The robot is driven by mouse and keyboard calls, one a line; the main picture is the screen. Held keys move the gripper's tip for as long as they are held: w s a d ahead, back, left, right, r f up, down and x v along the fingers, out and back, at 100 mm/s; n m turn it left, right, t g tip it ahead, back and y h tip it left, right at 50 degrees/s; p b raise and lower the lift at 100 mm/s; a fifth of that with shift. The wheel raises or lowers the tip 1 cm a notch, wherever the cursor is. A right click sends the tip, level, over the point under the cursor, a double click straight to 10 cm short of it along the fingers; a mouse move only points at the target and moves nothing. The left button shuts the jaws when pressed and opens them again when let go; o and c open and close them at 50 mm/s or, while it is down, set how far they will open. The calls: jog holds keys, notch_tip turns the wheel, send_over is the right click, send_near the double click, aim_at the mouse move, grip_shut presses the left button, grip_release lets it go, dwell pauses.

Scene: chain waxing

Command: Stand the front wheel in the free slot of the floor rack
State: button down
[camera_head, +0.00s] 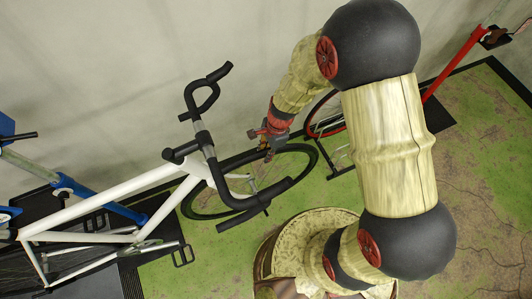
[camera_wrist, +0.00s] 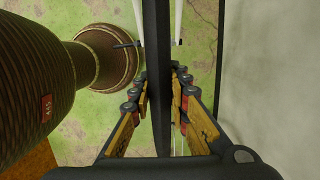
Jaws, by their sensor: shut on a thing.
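The front wheel (camera_head: 313,170), with a black tyre, is partly hidden behind the black handlebar of the white bicycle (camera_head: 110,192) in the head view. My gripper (camera_head: 268,147) is shut on the wheel's upper rim. In the wrist view the tyre (camera_wrist: 159,55) runs edge-on between the two fingers of my gripper (camera_wrist: 159,85). I cannot tell whether the wheel is clear of the bicycle's fork or touches the floor. Part of the floor rack (camera_head: 341,172) shows as a thin metal frame right of the wheel; its free slot cannot be made out.
A blue stand (camera_head: 75,187) is at the bicycle's left. The pale wall (camera_head: 100,80) runs close behind. Open green floor (camera_head: 480,180) lies at right. Two pale bars flank the tyre in the wrist view.

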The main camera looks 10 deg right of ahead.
aim_at(307, 148)
dwell(0.7)
jog(key=shift+w+d+f+b, duration=0.1)
jog(key=shift+d+f+b, duration=0.05)
jog(key=shift+f+b, duration=0.45)
jog(key=shift+f, duration=0.15)
jog(key=shift+w+d+f+b, duration=0.1)
jog(key=shift+d+f+b, duration=0.15)
jog(key=shift+f+b, duration=0.5)
jog(key=shift+w+d+f+b, duration=0.1)
jog(key=shift+d+f+b, duration=0.25)
jog(key=shift+f, duration=0.55)
jog(key=shift+w+d+f+b, duration=0.1)
jog(key=shift+d+f+b, duration=0.05)
jog(key=shift+f+b, duration=0.65)
jog(key=shift+f, duration=0.25)
jog(key=shift+d, duration=0.1)
jog(key=shift+w+d+f+b, duration=0.3)
jog(key=shift+w+d+f, duration=0.35)
jog(key=shift+d, duration=1.9)
jog(key=shift+w+d+f+b, duration=0.3)
jog(key=shift+w+d, duration=0.5)
jog(key=shift+d, duration=1.75)
jog(key=shift+w+d+f+b, duration=0.25)
jog(key=shift+w+d+f, duration=0.4)
jog(key=shift+d, duration=1.9)
jog(key=shift+w+r, duration=0.1)
jog(key=shift+r, duration=0.05)
jog(key=shift+d, duration=0.1)
